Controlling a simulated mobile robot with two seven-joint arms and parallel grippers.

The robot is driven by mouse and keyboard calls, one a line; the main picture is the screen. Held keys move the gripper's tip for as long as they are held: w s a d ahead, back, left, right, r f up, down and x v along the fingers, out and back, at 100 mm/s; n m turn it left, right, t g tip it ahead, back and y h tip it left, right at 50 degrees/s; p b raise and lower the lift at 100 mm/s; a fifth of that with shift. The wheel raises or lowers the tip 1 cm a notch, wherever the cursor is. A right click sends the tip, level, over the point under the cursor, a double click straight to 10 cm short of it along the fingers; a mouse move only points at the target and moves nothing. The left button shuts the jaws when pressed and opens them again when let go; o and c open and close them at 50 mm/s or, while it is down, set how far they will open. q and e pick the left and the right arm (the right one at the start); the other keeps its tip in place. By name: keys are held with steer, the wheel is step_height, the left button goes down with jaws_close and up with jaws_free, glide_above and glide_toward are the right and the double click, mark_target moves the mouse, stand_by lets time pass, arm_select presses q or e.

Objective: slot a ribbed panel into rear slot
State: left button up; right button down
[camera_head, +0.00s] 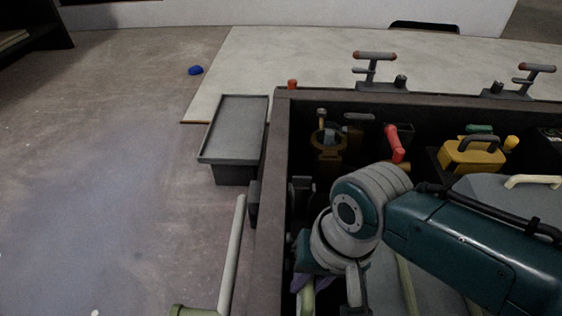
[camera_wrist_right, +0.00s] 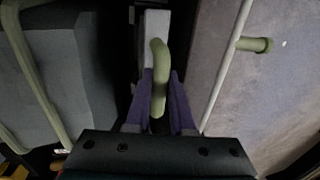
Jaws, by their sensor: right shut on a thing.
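My right gripper (camera_head: 308,290) hangs down inside the left side of a dark open-topped bay, mostly hidden behind my arm in the head view. In the right wrist view its purple fingers (camera_wrist_right: 160,112) are shut on a curved olive-green handle (camera_wrist_right: 158,75). The handle stands on the narrow pale grey top edge of a panel (camera_wrist_right: 152,25), seen end-on, so its ribs do not show. The dark bay wall (camera_head: 276,190) lies just left of the gripper. I cannot make out the rear slot or how deep the panel sits. My left gripper is out of view.
Inside the bay are a yellow case (camera_head: 470,155), a red handle (camera_head: 396,143) and grey blocks with pale bars. A grey tray (camera_head: 236,128) and a pale pole (camera_head: 232,250) stand outside the left wall. T-shaped fittings (camera_head: 374,62) top the far rim. The left floor is mostly clear.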

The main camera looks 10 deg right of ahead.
steer(key=shift+f+b, duration=1.15)
steer(key=shift+f, duration=0.4)
steer(key=c, duration=0.7)
jaws_free()
steer(key=shift+r, duration=0.1)
steer(key=shift+r, duration=0.1)
